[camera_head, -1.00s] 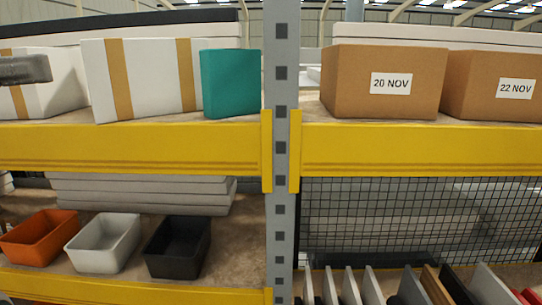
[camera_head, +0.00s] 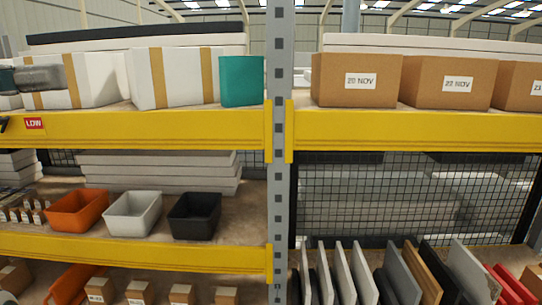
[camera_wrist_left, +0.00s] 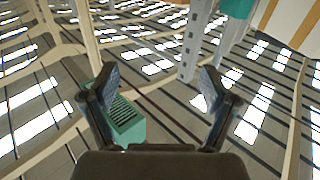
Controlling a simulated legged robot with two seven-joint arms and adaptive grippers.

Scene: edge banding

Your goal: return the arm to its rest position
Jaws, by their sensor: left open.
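My left gripper (camera_wrist_left: 157,82) is open in the left wrist view, with its two dark fingers spread and nothing between their tips. It points toward the roof and the upper part of the racking. In the head view, a grey piece of my left gripper (camera_head: 38,78) shows at the left edge, in front of the white boxes on the upper shelf; its fingers cannot be made out there. My right gripper is in neither view.
A grey post (camera_head: 279,150) divides the racking, with yellow beams (camera_head: 160,130) on both sides. White taped boxes (camera_head: 178,78), a teal box (camera_head: 241,80) and brown dated boxes (camera_head: 357,80) fill the upper shelf. Orange (camera_head: 78,211), grey (camera_head: 132,214) and black (camera_head: 194,215) bins stand below.

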